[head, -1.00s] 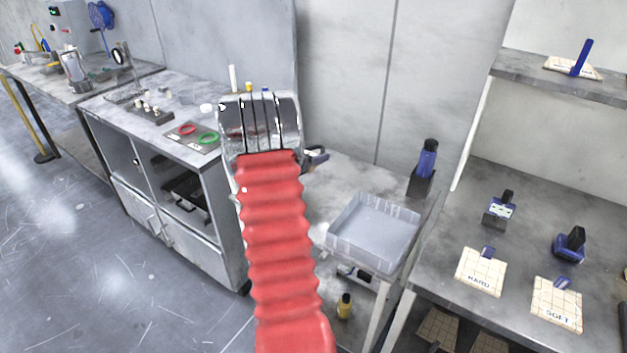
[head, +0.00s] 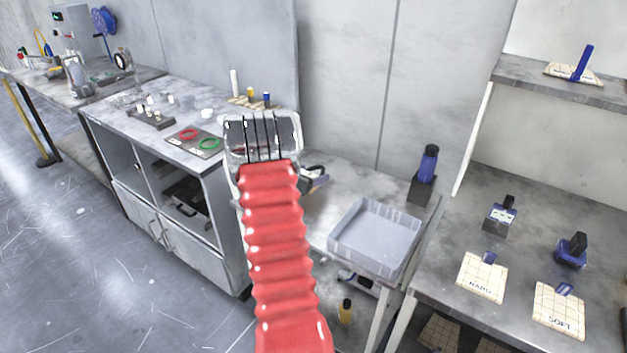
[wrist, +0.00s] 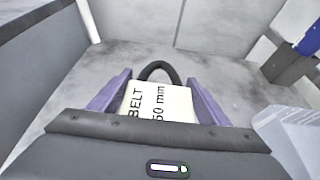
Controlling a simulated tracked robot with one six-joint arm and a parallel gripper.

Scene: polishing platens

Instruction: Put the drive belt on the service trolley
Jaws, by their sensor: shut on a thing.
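The drive belt shows in the wrist view as a black loop (wrist: 157,65) with a pale tag (wrist: 165,103) reading "BELT" and "50 mm". My gripper (wrist: 157,88) has its purple fingers on either side of the tag and is shut on the belt, with the loop beyond. In the head view my gripper (head: 317,181) is partly hidden behind my arm, over a low grey-topped stand (head: 345,180) that looks like the service trolley. The grey top lies below the belt in the wrist view; I cannot tell the gap.
A pale open tray (head: 375,237) sits on the front of the stand, right of my gripper. A blue tool in a dark holder (head: 425,175) stands at its back right. A grey cabinet (head: 190,215) bounds the left. Bare top lies around and behind my gripper.

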